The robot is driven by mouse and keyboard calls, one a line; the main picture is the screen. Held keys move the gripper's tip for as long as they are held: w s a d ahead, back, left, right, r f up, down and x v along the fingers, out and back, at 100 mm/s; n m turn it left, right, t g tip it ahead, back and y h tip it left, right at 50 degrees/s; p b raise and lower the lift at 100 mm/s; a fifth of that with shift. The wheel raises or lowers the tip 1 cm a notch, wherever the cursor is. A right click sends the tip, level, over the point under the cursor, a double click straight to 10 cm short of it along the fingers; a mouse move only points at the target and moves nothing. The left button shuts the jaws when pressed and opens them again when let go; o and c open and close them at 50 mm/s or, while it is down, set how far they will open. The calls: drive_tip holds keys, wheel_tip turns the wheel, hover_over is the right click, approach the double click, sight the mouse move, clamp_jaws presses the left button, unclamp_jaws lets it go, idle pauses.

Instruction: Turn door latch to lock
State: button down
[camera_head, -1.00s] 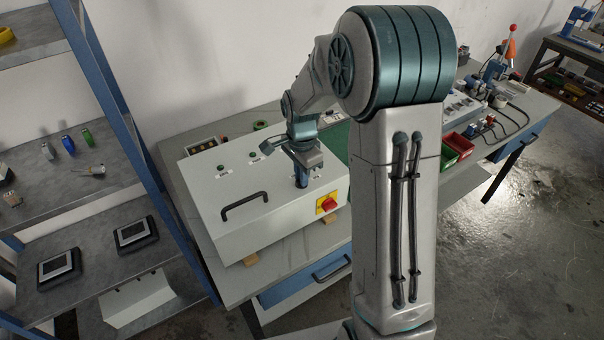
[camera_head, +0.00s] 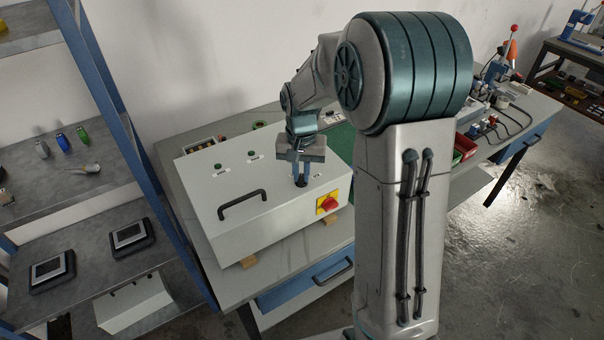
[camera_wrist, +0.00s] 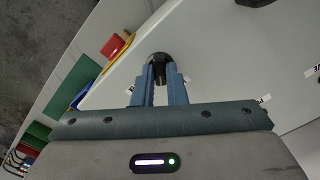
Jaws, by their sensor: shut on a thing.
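The door latch (camera_wrist: 159,58) is a small black round knob on the top panel of the white box (camera_head: 292,214). My gripper (camera_head: 301,181) points down at the right part of that panel, with its blue fingers at the latch. In the wrist view my gripper (camera_wrist: 160,75) is shut on the latch, one finger on each side. The fingers cover part of the latch, so its exact turn angle is hard to tell.
A black handle (camera_head: 242,205) stands on the panel to the left. A red switch on a yellow plate (camera_head: 327,203) is on the box's front right. A blue-framed shelf (camera_head: 115,110) stands at the left. Red and green bins lie behind my arm.

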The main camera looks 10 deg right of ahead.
sight(301, 177)
drive_tip(key=n, duration=0.3)
drive_tip(key=shift+n+b, duration=0.3)
drive_tip(key=shift+b, duration=0.05)
drive_tip(key=shift+n, duration=1.9)
drive_tip(key=shift+r, duration=0.1)
drive_tip(key=c, duration=1.5)
unclamp_jaws()
drive_tip(key=shift+o, duration=0.2)
wheel_tip(301, 177, up, 14)
drive_tip(key=b, duration=0.1)
